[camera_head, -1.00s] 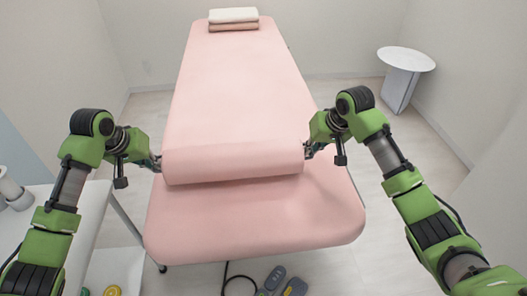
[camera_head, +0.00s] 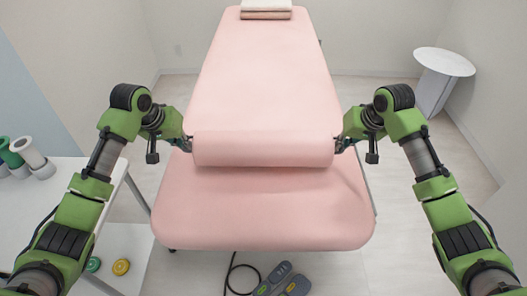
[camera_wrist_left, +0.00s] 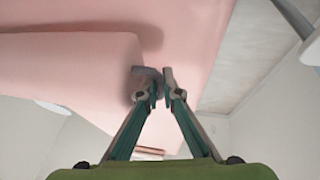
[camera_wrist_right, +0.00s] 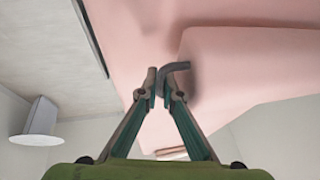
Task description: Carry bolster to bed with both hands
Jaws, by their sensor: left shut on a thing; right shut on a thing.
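The pink bolster (camera_head: 263,150) is held level across the pink bed (camera_head: 270,75), over its near half. A shadow lies on the bed just below it; I cannot tell whether they touch. My left gripper (camera_head: 188,143) is at the bolster's left end, shut on a grey handle there, which shows in the left wrist view (camera_wrist_left: 146,73). My right gripper (camera_head: 339,146) is at the right end, shut on a similar handle, seen in the right wrist view (camera_wrist_right: 176,67).
Folded towels (camera_head: 266,10) lie at the bed's far end. A white table (camera_head: 60,200) with rolls stands at left. A round side table (camera_head: 444,62) stands at the back right. A foot control (camera_head: 285,281) with a cable lies on the floor in front of the bed.

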